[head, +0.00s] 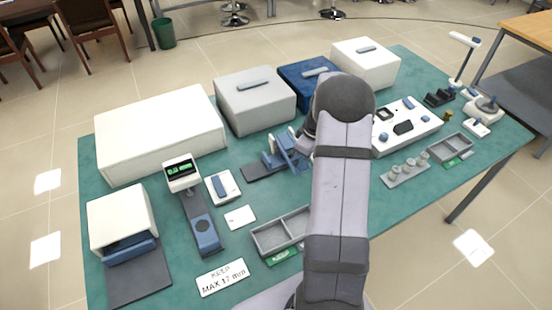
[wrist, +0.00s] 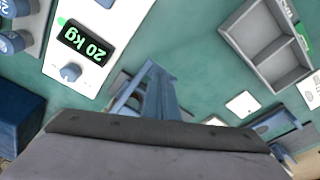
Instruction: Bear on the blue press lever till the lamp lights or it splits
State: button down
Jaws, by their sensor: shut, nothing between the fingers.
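The blue press (head: 285,152) stands near the middle of the green bench, on a dark base, partly hidden behind my arm. In the wrist view its blue lever and frame (wrist: 155,92) show just beyond the grey body at the bottom edge. My gripper (head: 302,143) is low beside the press, mostly hidden by my arm; it is shut and holds nothing. I cannot tell whether it touches the lever. A white panel (wrist: 88,65) carries a black display reading 20 kg, a blue knob and a small green spot. I see no split in the lever.
A two-part grey tray (head: 270,238) and a MAX 17 mm sign (head: 222,278) lie in front. White, grey and blue boxes (head: 255,98) stand behind. A display on a stand (head: 182,172) is to the left. The white panel also shows right of my arm (head: 425,120).

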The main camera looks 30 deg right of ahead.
notch_tip(320, 180, up, 10)
jog(key=p, duration=0.7)
dwell(0.8)
dwell(0.4)
jog(key=s+a+f+m+g, duration=0.2)
jog(key=s+a+m, duration=0.2)
jog(key=s+m, duration=0.3)
jog(key=s+a+f+m+g, duration=0.1)
jog(key=s+a+f+m, duration=0.1)
jog(key=s+a+m, duration=0.45)
jog(key=s+a+r+n+g, duration=0.1)
jog(key=s+a+r+n, duration=0.1)
jog(key=s+a, duration=0.25)
jog(key=s+a+r+n, duration=0.3)
jog(key=s, duration=0.3)
jog(key=w+a+r+n+t, duration=0.2)
jog(key=w+a+r, duration=0.1)
jog(key=a+r, duration=0.1)
jog(key=shift+w+a+h, duration=0.15)
jog(key=shift+a+h, duration=0.25)
jog(key=shift+a, duration=0.15)
